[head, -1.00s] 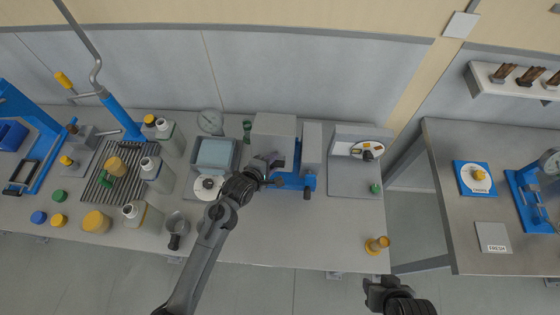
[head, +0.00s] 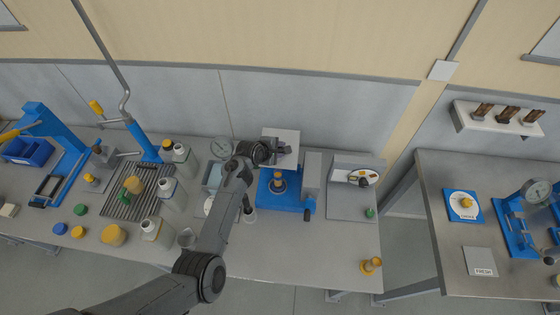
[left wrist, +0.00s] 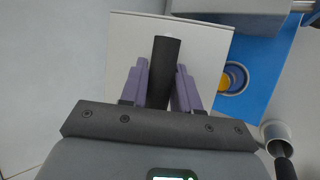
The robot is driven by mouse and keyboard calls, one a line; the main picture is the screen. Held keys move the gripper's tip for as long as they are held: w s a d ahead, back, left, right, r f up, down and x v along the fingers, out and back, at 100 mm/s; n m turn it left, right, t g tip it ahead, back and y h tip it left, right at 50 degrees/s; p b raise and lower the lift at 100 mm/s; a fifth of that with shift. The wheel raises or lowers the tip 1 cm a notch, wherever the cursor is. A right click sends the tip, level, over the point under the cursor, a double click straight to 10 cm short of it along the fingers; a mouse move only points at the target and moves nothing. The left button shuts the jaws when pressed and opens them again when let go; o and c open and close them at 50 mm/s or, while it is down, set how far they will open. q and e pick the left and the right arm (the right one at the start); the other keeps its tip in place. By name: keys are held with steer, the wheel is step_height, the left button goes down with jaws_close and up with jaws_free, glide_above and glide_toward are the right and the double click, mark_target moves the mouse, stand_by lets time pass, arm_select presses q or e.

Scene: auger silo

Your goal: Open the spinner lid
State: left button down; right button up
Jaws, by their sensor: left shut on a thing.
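The spinner's lid (head: 285,134) is a pale square panel, swung up at the back of the blue spinner base (head: 290,200). The base is uncovered and shows a yellow-topped hub (head: 279,182). My left gripper (head: 284,149) is at the lid. In the left wrist view my left gripper (left wrist: 160,88) is shut on the lid's dark handle (left wrist: 164,65), with a purple finger on each side. The pale lid (left wrist: 125,50) lies behind the handle, and the blue base (left wrist: 262,65) with the yellow hub (left wrist: 235,78) shows at the right. My right gripper is out of view.
A grey block (head: 311,180) stands at the base's right side. A steel cup (left wrist: 275,131) is near the gripper.

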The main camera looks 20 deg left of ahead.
arm_select(q)
steer(key=shift+w+a+r, duration=0.2)
steer(key=shift+w+r, duration=0.05)
steer(key=shift+w, duration=0.35)
steer(key=c, duration=1.2)
jaws_free()
steer(key=shift+p+v, duration=4.15)
steer(key=shift+v, duration=1.2)
